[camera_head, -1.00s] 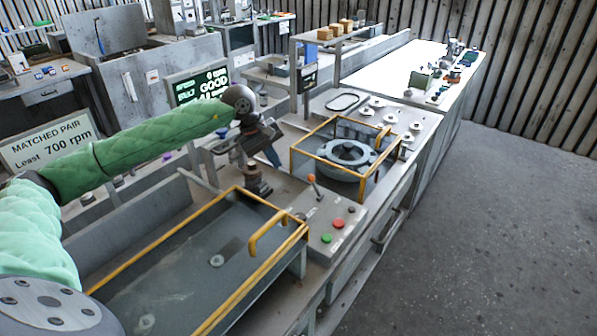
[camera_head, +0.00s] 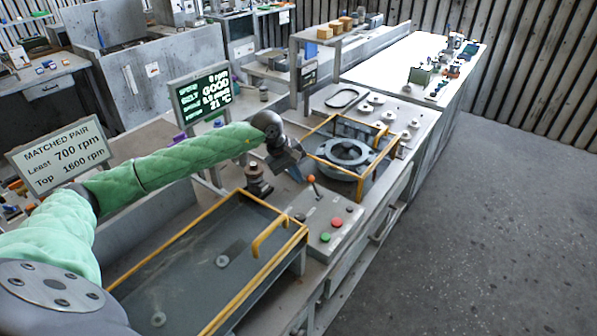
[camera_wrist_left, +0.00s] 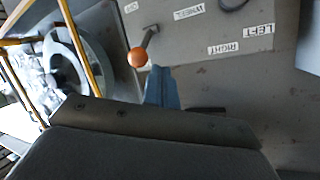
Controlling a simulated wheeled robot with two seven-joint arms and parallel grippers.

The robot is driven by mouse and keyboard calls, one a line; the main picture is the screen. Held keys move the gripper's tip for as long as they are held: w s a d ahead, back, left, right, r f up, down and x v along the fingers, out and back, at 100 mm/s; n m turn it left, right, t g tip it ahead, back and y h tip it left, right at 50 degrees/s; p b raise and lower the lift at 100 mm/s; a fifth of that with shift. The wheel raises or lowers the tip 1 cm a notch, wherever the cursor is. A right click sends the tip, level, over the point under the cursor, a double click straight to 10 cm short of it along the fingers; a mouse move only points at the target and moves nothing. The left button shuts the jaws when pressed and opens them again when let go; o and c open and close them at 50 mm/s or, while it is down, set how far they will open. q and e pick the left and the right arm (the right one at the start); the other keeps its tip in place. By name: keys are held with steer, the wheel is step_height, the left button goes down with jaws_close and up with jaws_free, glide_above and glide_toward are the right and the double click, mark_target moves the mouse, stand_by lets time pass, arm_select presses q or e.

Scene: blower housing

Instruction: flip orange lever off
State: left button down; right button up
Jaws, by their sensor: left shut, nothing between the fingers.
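The orange lever (camera_head: 311,180) has an orange ball on a short grey stick and stands on the grey control panel (camera_head: 318,236), beside a green and a red button. In the left wrist view the orange ball (camera_wrist_left: 138,57) is close, with its stick running up and right to its base. My left gripper (camera_head: 294,173) is shut and empty, just left of and above the ball in the head view. In the left wrist view its blue-grey fingers (camera_wrist_left: 161,88) are right beside the ball; I cannot tell whether they touch. My right gripper is out of view.
A yellow-framed guard (camera_head: 372,178) around a round blower housing (camera_head: 346,152) stands right behind the lever. A yellow-edged clear cover (camera_head: 190,258) lies in front. A dark knob post (camera_head: 257,181) stands left of the panel.

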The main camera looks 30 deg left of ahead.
arm_select(q)
steer(key=shift+w+d, duration=0.15)
steer(key=shift+d, duration=0.05)
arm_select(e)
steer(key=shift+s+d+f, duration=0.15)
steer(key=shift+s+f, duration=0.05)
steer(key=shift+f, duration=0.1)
arm_select(q)
steer(key=shift+d, duration=0.1)
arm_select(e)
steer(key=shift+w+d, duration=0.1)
